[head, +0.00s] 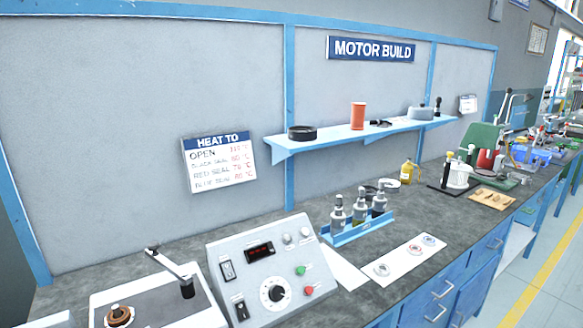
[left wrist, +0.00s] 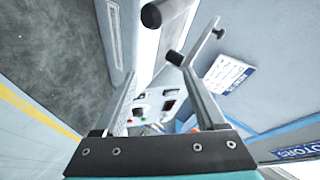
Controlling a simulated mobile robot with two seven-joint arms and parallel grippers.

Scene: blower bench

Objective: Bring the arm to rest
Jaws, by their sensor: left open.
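My left gripper (left wrist: 160,74) shows only in the left wrist view, with its two grey fingers apart and nothing held between them. Beyond the fingers is the sloped grey control box, small in that view; it shows clearly in the head view (head: 268,268) with its dial, display and green and red buttons. A lever arm with a black handle (left wrist: 175,57) stands past the fingertips; I cannot tell how far off it is. Neither arm shows in the head view, and my right gripper is in neither view.
A heater plate with a lever (head: 187,287) and a copper-coloured ring (head: 119,316) is at the bench's near left. A blue rack (head: 358,229) holds several bottles. A white strip (head: 411,258) carries small rings. A blue shelf (head: 350,134) juts from the wall.

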